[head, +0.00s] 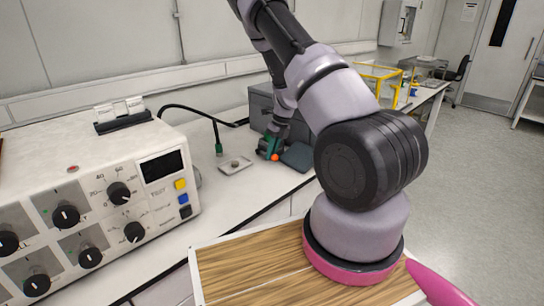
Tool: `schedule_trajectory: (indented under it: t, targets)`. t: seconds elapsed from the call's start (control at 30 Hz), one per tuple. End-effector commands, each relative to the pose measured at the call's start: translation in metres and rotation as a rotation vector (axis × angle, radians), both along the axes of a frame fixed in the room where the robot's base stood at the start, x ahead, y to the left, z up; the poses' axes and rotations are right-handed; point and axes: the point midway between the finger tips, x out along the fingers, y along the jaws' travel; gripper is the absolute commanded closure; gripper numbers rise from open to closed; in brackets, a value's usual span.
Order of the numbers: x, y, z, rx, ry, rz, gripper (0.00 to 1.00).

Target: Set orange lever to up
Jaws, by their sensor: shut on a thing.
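The orange lever (275,157) shows only as a small orange knob on the bench beside a grey box. My gripper (271,148) reaches down to it from above and is shut on it. The fingers and wrist cover most of the lever, so its shaft and its angle cannot be made out.
A green-tipped stalk (218,147) stands left of my gripper, by a small metal plate (235,165). The grey box (262,106) is behind. A control unit with several black knobs (118,193) fills the left. Bare bench (225,205) lies between.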

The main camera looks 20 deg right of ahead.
Motion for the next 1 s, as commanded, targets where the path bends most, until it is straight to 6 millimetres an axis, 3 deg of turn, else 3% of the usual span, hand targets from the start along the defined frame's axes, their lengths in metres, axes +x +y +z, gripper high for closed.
schedule_trajectory:
  t: [0.43,1.0]
  targets:
    - [0.008,0.002,0.016,-0.093,0.219,-0.001,1.0]
    - [0.009,0.002,0.019,-0.105,0.256,-0.002,1.0]
